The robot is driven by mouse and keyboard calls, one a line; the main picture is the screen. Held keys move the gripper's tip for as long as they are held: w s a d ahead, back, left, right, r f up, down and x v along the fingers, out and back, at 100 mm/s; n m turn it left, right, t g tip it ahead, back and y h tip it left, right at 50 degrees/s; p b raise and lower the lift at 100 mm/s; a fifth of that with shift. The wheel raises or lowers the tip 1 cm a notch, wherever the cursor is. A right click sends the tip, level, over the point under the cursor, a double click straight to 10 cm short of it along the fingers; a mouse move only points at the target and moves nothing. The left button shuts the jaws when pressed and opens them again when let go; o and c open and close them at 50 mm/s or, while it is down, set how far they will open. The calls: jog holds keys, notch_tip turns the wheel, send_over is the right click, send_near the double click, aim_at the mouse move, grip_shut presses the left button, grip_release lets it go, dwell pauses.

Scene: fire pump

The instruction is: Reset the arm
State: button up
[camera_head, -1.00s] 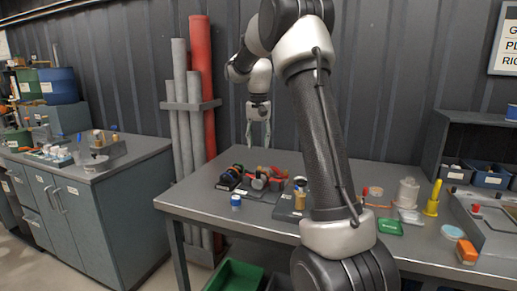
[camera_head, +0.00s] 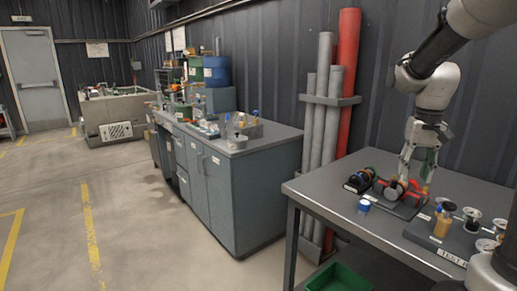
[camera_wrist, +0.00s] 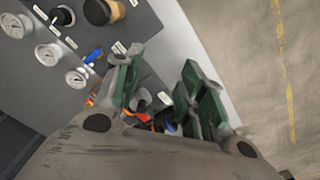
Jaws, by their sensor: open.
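My gripper (camera_head: 414,176) hangs pointing down over the right-hand workbench (camera_head: 345,208), in the right part of the head view. Its two fingers are apart, with nothing seen held between them. The tips are close above or behind a tray of red and dark fittings (camera_head: 397,188); I cannot tell whether they touch. In the wrist view the green-padded fingers (camera_wrist: 157,80) are spread, with grey bench and several coloured parts below. My arm reaches in from the upper right of the head view.
A panel with gauges and a brass fitting (camera_head: 442,224) lies to the right. Grey and red pipes (camera_head: 346,90) stand against the wall. A green bin (camera_head: 338,278) is below. Floor at left is clear.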

jog(key=s+a+r+n+t, duration=0.1)
jog(key=s+a+r+t, duration=0.1)
jog(key=s, duration=0.8)
jog(key=s+a+r+n+t, duration=0.1)
jog(key=s+a, duration=0.3)
jog(key=s, duration=0.6)
jog(key=shift+a+r+n+t, duration=0.2)
jog(key=shift+r+n+t, duration=0.25)
jog(key=shift+t, duration=0.25)
